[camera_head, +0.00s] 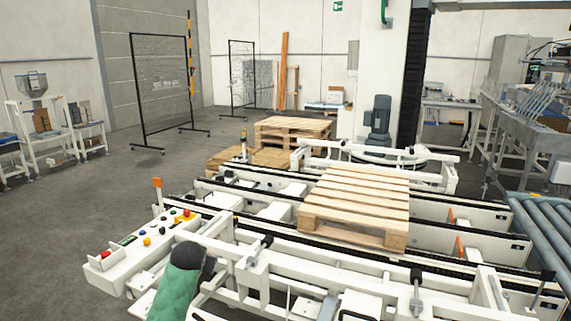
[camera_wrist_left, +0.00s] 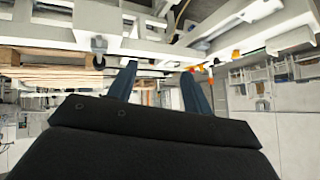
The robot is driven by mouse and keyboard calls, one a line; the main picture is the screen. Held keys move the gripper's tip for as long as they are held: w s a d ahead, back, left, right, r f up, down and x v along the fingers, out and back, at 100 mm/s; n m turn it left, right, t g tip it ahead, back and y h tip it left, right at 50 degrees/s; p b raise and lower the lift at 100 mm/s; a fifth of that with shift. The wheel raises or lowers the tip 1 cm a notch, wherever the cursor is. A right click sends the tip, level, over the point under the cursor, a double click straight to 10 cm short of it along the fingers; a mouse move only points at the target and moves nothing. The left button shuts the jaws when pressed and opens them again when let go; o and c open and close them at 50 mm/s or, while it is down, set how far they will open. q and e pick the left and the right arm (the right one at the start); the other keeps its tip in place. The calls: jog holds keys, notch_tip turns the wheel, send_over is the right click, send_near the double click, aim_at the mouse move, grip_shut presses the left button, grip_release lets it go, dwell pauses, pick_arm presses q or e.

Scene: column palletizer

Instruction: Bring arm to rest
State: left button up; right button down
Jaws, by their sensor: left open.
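My left gripper (camera_wrist_left: 158,70) shows in the left wrist view, with two dark blue fingers standing apart and nothing between them. The wrist picture appears upside down, with the white conveyor frame (camera_wrist_left: 150,45) above the fingers. A dark rounded part with a green section (camera_head: 182,280) stands at the bottom of the head view, in front of the conveyor frame. It may be part of my arm, but I cannot tell for sure. No gripper fingers are visible in the head view. My right gripper is in neither view.
A white control panel (camera_head: 125,262) with coloured buttons stands at the conveyor's near left. A wooden pallet (camera_head: 358,195) lies on the conveyor; stacked pallets (camera_head: 292,130) stand behind. Grey rollers (camera_head: 545,225) are at right. The grey floor (camera_head: 60,215) at left is clear.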

pick_arm(q)
jog(key=s+d+f+g, duration=0.2)
jog(key=s+f, duration=0.9)
jog(key=s, duration=0.6)
jog(key=s+d+f+g+h, duration=0.1)
jog(key=s+d+f+g, duration=0.2)
jog(key=s+f, duration=0.9)
jog(key=s+d+f+g+h, duration=0.1)
jog(key=s+d+f, duration=0.4)
jog(key=s+f, duration=0.6)
jog(key=shift+s+d+f+g, duration=0.4)
jog(key=shift+s+g, duration=0.5)
jog(key=shift+s, duration=5)
